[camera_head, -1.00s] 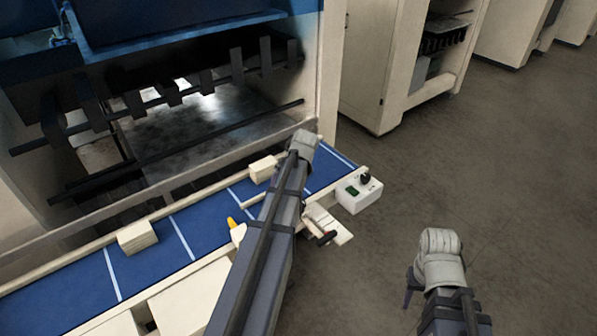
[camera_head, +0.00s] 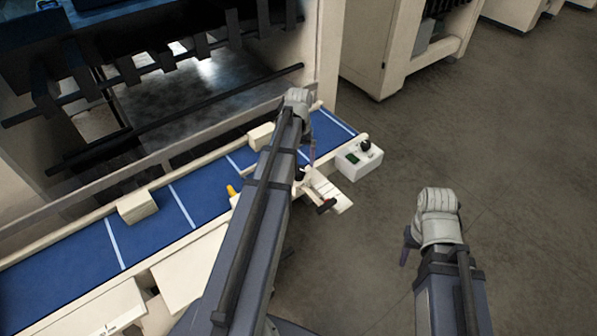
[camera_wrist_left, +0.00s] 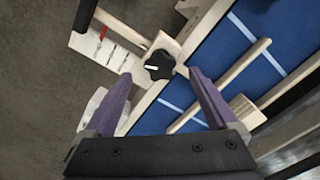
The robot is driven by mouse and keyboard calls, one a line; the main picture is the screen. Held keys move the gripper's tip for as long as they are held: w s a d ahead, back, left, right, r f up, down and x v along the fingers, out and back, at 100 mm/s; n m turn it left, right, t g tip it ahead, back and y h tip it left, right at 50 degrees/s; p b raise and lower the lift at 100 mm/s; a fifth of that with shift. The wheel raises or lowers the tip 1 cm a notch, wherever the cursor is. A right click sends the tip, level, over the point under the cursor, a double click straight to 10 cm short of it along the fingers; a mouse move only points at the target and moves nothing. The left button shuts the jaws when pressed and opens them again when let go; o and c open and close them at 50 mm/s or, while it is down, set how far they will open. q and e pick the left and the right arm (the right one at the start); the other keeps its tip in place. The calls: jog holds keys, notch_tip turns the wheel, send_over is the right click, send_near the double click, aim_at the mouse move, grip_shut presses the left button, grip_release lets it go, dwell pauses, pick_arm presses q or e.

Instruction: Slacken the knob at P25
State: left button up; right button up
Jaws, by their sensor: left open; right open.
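A black lobed knob (camera_wrist_left: 158,66) with a white pointer bar sits on a cream bracket (camera_wrist_left: 181,50) at the blue belt's edge. In the left wrist view it shows between and beyond the purple fingertips of my left gripper (camera_wrist_left: 160,74), which is open with nothing between its fingers. I cannot tell the gap to the knob. In the head view my left gripper (camera_head: 308,155) hangs over the belt's near edge, and its arm hides most of the knob. No P25 mark is readable. My right gripper (camera_head: 406,248) is open and empty over the floor.
A cream scale plate (camera_head: 332,191) with a black lever (camera_head: 326,206) and a red pointer (camera_wrist_left: 103,33) stands beside the knob. A white control box (camera_head: 358,160) with its own black knob (camera_head: 366,145) is at the belt end. Cream blocks (camera_head: 137,206) lie along the blue belt (camera_head: 82,243).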

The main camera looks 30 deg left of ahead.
aim_at(298, 170)
pick_arm(q)
notch_tip(298, 170, down, 5)
jog(key=b, duration=0.3)
jog(key=shift+r, duration=0.2)
jog(key=shift+r, duration=0.1)
jog(key=c, duration=1.4)
